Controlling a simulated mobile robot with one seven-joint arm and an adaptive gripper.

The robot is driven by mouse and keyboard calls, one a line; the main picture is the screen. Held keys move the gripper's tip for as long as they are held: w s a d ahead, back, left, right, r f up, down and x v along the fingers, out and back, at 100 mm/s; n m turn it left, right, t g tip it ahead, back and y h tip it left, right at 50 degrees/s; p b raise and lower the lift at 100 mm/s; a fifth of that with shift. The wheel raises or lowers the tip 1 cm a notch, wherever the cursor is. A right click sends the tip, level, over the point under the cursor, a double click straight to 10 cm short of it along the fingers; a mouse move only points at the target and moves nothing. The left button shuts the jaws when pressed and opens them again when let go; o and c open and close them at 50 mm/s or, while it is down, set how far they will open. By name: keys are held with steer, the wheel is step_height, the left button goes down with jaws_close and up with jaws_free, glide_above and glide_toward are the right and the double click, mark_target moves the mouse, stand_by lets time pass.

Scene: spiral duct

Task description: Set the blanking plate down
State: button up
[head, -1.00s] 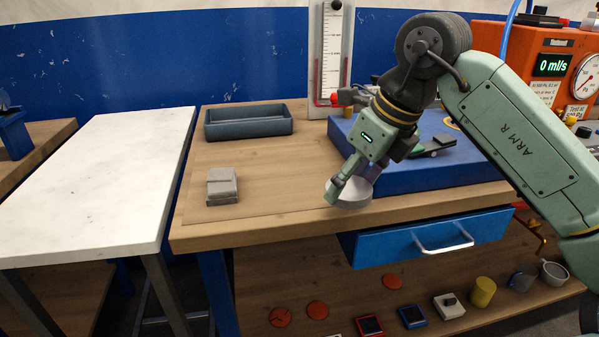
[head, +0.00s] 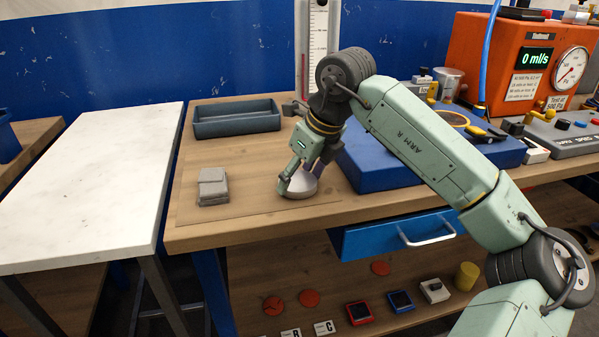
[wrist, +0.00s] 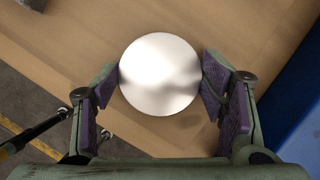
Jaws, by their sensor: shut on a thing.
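The blanking plate is a round, shiny metal disc (wrist: 160,74). In the head view the plate (head: 300,187) is low over the front part of the wooden bench top, left of the blue block. My gripper (head: 298,178) is shut on it, and in the wrist view the purple pads of my gripper (wrist: 161,82) are at its left and right edges. I cannot tell whether its underside touches the bench.
A grey block (head: 213,187) sits on the bench to the left, and a dark open tray (head: 236,119) behind. A large blue block (head: 380,170) stands close on the right. A blue drawer (head: 390,237) is under the front edge. A white table (head: 85,190) is at left.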

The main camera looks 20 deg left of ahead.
steer(key=shift+f, duration=0.15)
steer(key=o, duration=1.3)
steer(key=shift+o, duration=0.2)
steer(key=shift+r, duration=0.25)
steer(key=b+v, duration=0.1)
steer(key=v, duration=1)
steer(key=shift+d+r, duration=0.2)
steer(key=shift+r, duration=0.2)
